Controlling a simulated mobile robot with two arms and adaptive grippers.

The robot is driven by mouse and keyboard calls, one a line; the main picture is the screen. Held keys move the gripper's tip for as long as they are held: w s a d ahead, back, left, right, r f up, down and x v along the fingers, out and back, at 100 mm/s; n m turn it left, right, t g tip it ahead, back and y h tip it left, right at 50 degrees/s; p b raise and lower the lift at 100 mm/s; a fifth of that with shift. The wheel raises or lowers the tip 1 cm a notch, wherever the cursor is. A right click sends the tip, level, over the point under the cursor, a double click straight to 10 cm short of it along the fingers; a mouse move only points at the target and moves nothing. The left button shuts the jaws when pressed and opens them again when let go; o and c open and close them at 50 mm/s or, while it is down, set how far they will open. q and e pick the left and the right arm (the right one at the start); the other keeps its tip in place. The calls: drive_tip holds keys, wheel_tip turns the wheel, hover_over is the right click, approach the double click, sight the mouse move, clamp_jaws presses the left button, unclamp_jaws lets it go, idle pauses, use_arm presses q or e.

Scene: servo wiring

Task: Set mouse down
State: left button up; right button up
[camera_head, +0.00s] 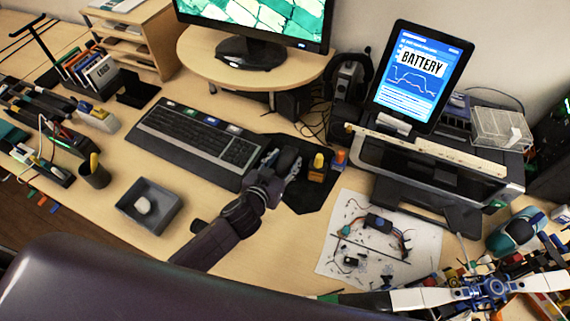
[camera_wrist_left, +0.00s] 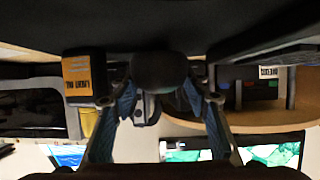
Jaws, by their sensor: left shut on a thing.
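The dark mouse (camera_head: 287,160) is between the fingers of my left gripper (camera_head: 281,168), just right of the keyboard, over the black mouse pad (camera_head: 316,193). In the left wrist view the mouse (camera_wrist_left: 160,72) is a dark rounded shape held between the two blue-padded fingers of the gripper (camera_wrist_left: 163,95). The gripper is shut on it. I cannot tell whether the mouse touches the pad. My right gripper is not in view.
A black keyboard (camera_head: 200,140) lies to the left of the mouse. A printer (camera_head: 430,175) and a white sheet with small parts (camera_head: 345,255) are further right. The pad's front part is clear.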

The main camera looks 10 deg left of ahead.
use_arm(q)
drive_tip(key=shift+f, duration=0.8)
drive_tip(key=shift+f, duration=0.2)
drive_tip(key=o, duration=1.2)
drive_tip(key=shift+r, duration=0.15)
drive_tip(key=shift+s+r, duration=0.1)
drive_tip(key=v, duration=1.1)
drive_tip(key=shift+s+r+b, duration=0.1)
drive_tip(key=shift+s+b, duration=0.25)
drive_tip(key=shift+b, duration=0.05)
